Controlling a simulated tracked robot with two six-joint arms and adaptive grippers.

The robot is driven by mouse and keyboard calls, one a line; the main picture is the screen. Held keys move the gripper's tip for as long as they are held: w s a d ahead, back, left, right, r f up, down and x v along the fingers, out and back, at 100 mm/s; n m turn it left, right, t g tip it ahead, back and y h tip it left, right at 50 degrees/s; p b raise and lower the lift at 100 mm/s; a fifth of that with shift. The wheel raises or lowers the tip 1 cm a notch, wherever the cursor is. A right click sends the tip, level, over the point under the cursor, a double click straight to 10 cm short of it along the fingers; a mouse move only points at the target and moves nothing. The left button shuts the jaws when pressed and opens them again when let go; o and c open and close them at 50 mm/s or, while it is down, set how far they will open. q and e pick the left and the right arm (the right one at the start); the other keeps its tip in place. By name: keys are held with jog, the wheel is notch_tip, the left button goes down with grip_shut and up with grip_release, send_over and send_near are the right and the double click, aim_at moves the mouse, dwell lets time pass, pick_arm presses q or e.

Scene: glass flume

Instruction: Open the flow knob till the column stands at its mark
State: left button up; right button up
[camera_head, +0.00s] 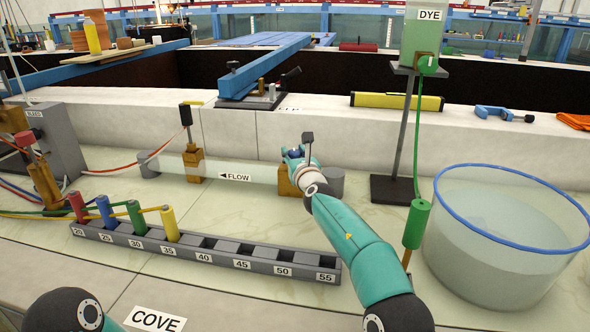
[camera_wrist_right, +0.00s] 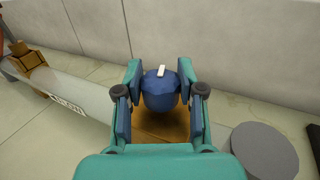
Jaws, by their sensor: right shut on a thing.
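The blue flow knob (camera_wrist_right: 160,93) has a white pointer line on top and sits over a wooden block (camera_wrist_right: 160,126). My right gripper (camera_wrist_right: 160,90) is shut on the knob, one finger on each side. In the head view the right gripper (camera_head: 294,153) is at the right end of the clear tube (camera_head: 245,172), and my wrist hides most of the knob. The tube carries a FLOW label with an arrow pointing left. My left arm shows only at the bottom left edge; its gripper is out of view. I cannot make out a column mark.
A numbered grey rack (camera_head: 230,255) with coloured plugs stands in front of the tube. A dye stand (camera_head: 395,188) and a blue-rimmed water tub (camera_head: 505,240) are to the right. A pale wall (camera_wrist_right: 200,40) rises close behind the knob.

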jog(key=shift+y, duration=0.3)
jog(key=o, duration=1.2)
jog(key=shift+c, duration=0.2)
